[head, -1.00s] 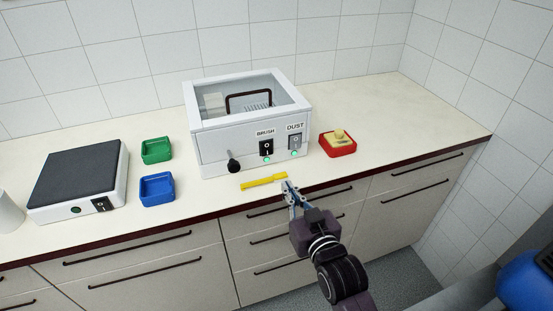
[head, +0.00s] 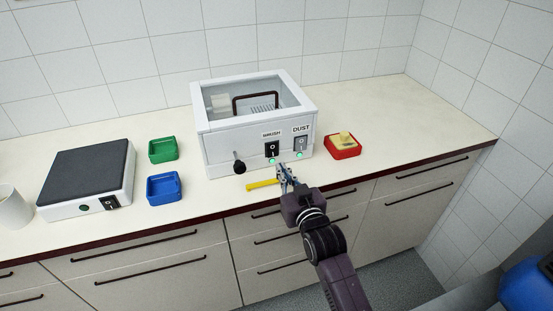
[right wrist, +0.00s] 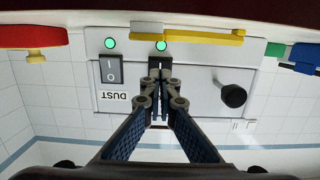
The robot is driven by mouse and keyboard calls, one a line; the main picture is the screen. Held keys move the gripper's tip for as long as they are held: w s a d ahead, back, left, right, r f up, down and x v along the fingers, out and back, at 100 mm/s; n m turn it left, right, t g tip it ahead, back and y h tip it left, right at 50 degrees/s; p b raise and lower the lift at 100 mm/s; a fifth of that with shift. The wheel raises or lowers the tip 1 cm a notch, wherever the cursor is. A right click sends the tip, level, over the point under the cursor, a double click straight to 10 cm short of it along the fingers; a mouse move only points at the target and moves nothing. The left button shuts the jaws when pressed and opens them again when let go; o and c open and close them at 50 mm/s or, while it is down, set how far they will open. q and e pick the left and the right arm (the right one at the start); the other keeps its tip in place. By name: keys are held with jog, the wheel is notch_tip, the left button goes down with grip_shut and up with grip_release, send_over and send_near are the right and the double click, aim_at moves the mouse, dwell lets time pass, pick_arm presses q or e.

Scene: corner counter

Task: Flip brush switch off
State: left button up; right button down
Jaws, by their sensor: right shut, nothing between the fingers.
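The white machine box (head: 222,152) stands on the counter with a clear lid. On its front are the black BRUSH switch (head: 271,149) and the grey DUST switch (head: 300,143), each with a lit green lamp below it. My right gripper (head: 283,168) is shut and empty, just in front of and slightly below the BRUSH switch. In the right wrist view, which is upside down, the closed fingertips (right wrist: 160,78) overlap the BRUSH switch and hide most of it; contact cannot be told. The DUST switch (right wrist: 111,69) is beside them. My left gripper is not in view.
A black knob (head: 239,167) sticks out left of the switches. A yellow tool (head: 262,184) lies in front of the box. A red tray (head: 343,152) with a yellowish item is to the right. Green (head: 163,150) and blue (head: 164,188) trays and a scale (head: 85,172) are left.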

aim_at(274, 156)
jog(key=shift+p+x, duration=0.35)
jog(key=shift+x, duration=2.4)
jog(key=shift+w+a+f, duration=0.1)
jog(key=shift+w+f, duration=0.1)
jog(key=shift+w, duration=0.05)
jog(key=shift+r, duration=0.15)
